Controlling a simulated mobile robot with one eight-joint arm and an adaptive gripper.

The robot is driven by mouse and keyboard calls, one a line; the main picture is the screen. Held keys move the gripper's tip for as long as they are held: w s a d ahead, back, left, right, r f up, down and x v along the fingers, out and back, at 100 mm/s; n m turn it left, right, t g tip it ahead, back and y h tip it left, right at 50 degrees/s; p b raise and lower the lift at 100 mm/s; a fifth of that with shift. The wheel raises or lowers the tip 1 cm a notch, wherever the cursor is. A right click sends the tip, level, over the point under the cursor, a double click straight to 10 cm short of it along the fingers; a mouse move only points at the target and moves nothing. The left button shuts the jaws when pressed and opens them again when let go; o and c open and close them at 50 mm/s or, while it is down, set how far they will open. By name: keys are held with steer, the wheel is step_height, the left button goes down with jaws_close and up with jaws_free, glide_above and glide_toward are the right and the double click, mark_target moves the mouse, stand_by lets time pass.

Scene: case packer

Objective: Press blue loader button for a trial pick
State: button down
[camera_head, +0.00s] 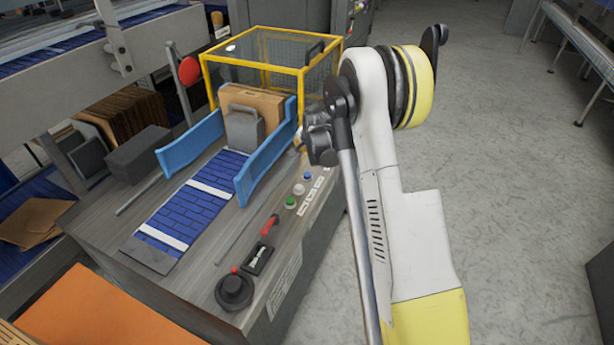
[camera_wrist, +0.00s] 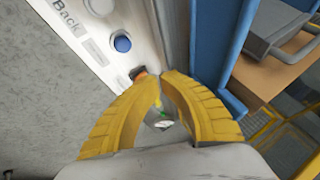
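The blue button (camera_head: 307,176) sits on the right edge of the grey machine top, at the far end of a row of buttons. It also shows in the wrist view (camera_wrist: 122,42), up and left of my fingertips and apart from them. My gripper (camera_wrist: 160,76) has its yellow fingers brought together at the tips, with nothing seen held between them. In the head view my gripper is mostly hidden behind my wrist, beyond the blue button near the yellow-framed guard.
A white button (camera_head: 298,189), a green button (camera_head: 290,202) and a red switch (camera_head: 270,226) line the same edge. Blue side guides (camera_head: 268,150) flank the conveyor, with a cardboard box (camera_head: 255,100) under the yellow guard (camera_head: 255,62).

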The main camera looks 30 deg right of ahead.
steer(key=shift+f+b, duration=1.95)
steer(key=shift+f, duration=1.65)
steer(key=shift+f+b, duration=0.45)
steer(key=shift+f+b, duration=0.45)
steer(key=shift+r, duration=0.1)
steer(key=shift+r+p, duration=0.5)
steer(key=shift+r, duration=0.3)
steer(key=shift+r+p, duration=1.4)
steer(key=shift+r, duration=1.15)
